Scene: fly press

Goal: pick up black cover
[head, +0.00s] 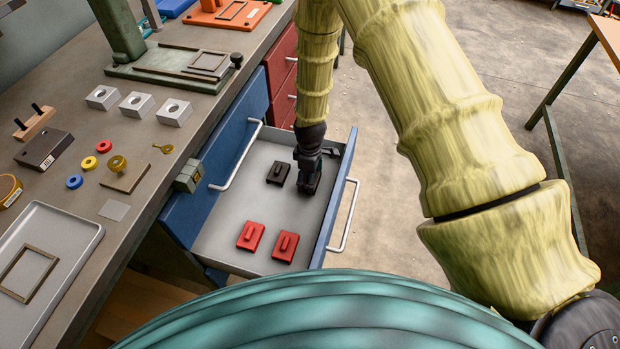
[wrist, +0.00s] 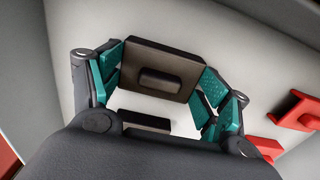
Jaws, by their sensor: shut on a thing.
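My gripper (head: 308,178) points down inside the open drawer, near its right side. In the wrist view its teal finger pads stand against two opposite sides of a black cover (wrist: 158,68), and it is shut on this cover. The cover is a dark rectangular plate with a raised oblong grip. In the head view I cannot clearly tell it from the dark gripper. A second black cover (head: 278,173) lies on the drawer floor just left of my gripper. A black piece also shows in the wrist view (wrist: 145,121), partly hidden by the gripper body.
Two red covers (head: 250,236) (head: 286,246) lie in the front of the drawer (head: 220,232). Its walls rise close around my gripper. The workbench (head: 120,217) at left holds metal blocks (head: 137,105), rings and a grey tray (head: 91,229). The drawer's middle floor is clear.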

